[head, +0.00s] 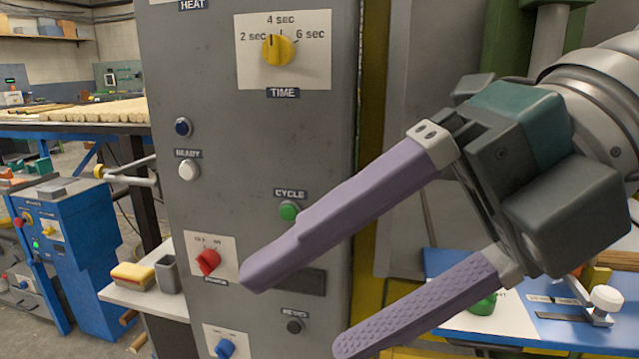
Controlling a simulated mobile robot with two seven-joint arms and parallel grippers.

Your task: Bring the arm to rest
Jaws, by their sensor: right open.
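My right gripper (298,312) comes in from the right with its two long purple fingers spread apart and nothing between them. It is in front of the grey control panel (250,135), and its upper finger covers part of the lower panel. I cannot tell whether a fingertip touches the panel. The panel carries a yellow time knob (278,50) pointing near the 4 sec mark, a green cycle button (289,210), a white ready button (188,169) and a red switch (208,261). My left gripper is out of view.
A blue knob (225,348) sits low on the panel. At right, a blue board (455,262) with a white-knobbed clamp (606,298) lies behind my gripper. At left are a small shelf (140,297) with a yellow-and-red block (132,275) and a blue machine (85,240).

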